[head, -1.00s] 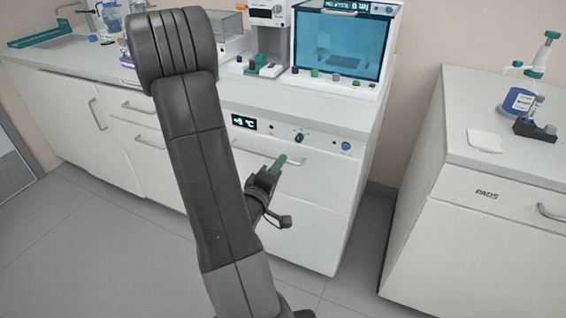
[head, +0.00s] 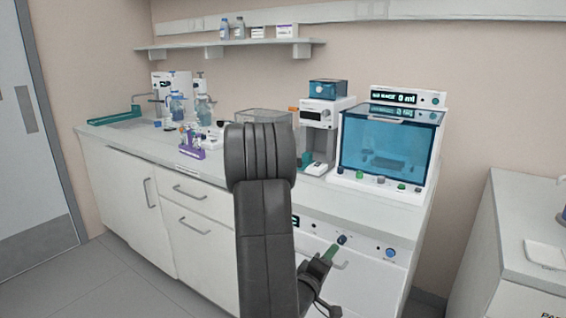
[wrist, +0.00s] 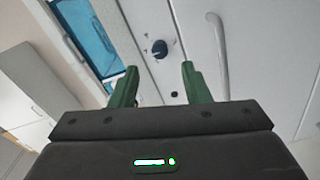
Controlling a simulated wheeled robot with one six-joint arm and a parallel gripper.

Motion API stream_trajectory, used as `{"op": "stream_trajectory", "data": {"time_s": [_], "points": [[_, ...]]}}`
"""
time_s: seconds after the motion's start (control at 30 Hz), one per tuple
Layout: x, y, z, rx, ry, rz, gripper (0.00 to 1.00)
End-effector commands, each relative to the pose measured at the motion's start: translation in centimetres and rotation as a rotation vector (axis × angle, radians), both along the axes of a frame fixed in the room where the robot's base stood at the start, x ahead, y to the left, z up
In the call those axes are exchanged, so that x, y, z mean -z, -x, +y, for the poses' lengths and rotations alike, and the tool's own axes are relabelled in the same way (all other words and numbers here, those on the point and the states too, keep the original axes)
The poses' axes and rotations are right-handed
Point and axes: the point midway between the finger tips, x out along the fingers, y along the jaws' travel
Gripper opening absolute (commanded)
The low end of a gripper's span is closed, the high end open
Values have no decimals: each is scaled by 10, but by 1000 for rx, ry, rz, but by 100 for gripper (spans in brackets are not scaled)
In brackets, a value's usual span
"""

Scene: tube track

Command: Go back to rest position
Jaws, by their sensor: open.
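My gripper shows in the wrist view (wrist: 160,82) with its two green fingers apart and nothing between them. In the head view my gripper (head: 336,246) is partly hidden behind my arm, low in front of the counter's drawer front. My arm stands upright in the middle of the head view and hides part of the counter.
A white counter (head: 118,137) runs along the wall. On it stand a blue-windowed cabinet (head: 388,145), a white dispensing machine (head: 325,125) and a purple tube rack (head: 190,148). A second counter (head: 510,225) stands at the right. The grey floor (head: 110,290) at the left is clear.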

Motion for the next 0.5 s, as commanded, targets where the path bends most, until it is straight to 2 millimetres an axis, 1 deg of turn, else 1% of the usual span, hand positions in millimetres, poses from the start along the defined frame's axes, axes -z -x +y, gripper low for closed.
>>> {"op": "stream_trajectory", "data": {"time_s": [0.03, 0.2, 0.33, 0.5], "points": [[0, -8, -7, 5, 0, -1, 43], [-1, -34, -25, 3, 0, -2, 43], [0, -49, -34, 2, -1, -1, 43], [0, -58, -40, 1, 0, -1, 43]]}}
